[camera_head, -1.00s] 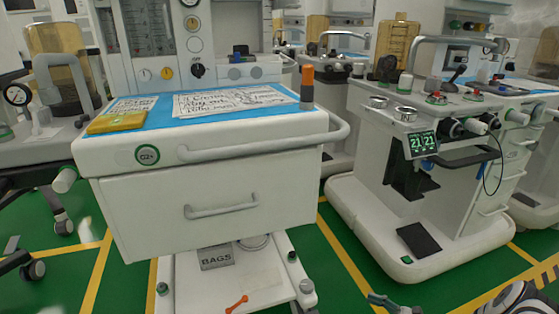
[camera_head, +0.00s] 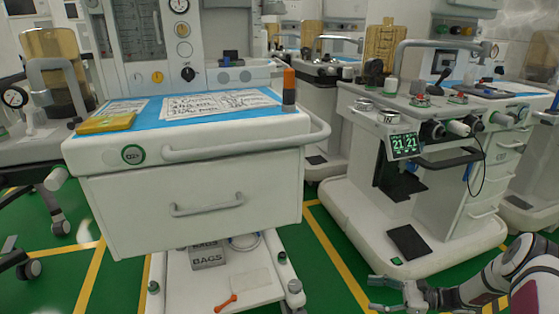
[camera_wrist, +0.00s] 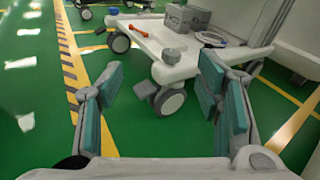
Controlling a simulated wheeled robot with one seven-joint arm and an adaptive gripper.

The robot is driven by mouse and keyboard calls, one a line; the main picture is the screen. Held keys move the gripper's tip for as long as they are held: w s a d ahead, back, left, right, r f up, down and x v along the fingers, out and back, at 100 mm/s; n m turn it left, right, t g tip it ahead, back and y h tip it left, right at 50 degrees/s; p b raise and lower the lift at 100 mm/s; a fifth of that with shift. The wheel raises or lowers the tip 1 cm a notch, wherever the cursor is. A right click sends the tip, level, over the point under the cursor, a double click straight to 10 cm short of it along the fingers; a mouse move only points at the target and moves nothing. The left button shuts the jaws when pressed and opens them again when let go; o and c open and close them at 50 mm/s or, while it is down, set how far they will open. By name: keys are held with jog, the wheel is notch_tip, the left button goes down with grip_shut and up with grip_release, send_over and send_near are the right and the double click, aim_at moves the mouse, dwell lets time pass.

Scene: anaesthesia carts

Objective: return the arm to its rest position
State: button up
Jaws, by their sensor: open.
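My gripper (camera_head: 376,292) shows at the bottom right of the head view, low in front of the carts, with my arm reaching in from the right edge. In the wrist view my gripper (camera_wrist: 158,80) has its two teal-padded fingers spread wide apart. Nothing is between them. Beyond the fingers are a caster and the white lower shelf of the near cart (camera_wrist: 160,35). I cannot tell the exact gap between the gripper and that cart.
The near cart (camera_head: 120,225) stands left of centre, its drawer shut. A second cart (camera_head: 345,205) with a monitor (camera_head: 404,144) stands at the right. An orange tool (camera_head: 226,302) and a BAGS box (camera_head: 208,257) sit on the near cart's lower shelf. Green floor lies between the carts.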

jog(key=s+a+r+n+g+h, duration=0.2)
jog(key=r+n, duration=0.1)
jog(key=r, duration=0.6)
jog(key=s+a+r+n+g+h, duration=0.1)
jog(key=a+r+n+g+h, duration=0.15)
jog(key=r, duration=0.65)
jog(key=s+a+r+n+g+h, duration=0.1)
jog(key=s+a+r+n+g, duration=0.2)
jog(key=r, duration=0.6)
jog(key=s+a+r+n+h, duration=0.2)
jog(key=s+r+n, duration=0.1)
jog(key=s+r, duration=0.25)
jog(key=s+a+r+n+h, duration=0.2)
jog(key=s+r+h, duration=0.1)
jog(key=s+r, duration=0.3)
jog(key=s+d+r+n+t+h+p, duration=0.1)
jog(key=s+r+n+t+h, duration=0.15)
jog(key=s, duration=0.75)
jog(key=s+d+r+n+t+h, duration=0.1)
jog(key=s+r+n+h, duration=0.15)
jog(key=s, duration=0.75)
notch_tip(320, 180, up, 39)
jog(key=t+p, duration=0.4)
jog(key=p, duration=3.4)
jog(key=shift+s+a+n, duration=0.15)
jog(key=shift+s+n, duration=0.15)
jog(key=shift+n, duration=0.15)
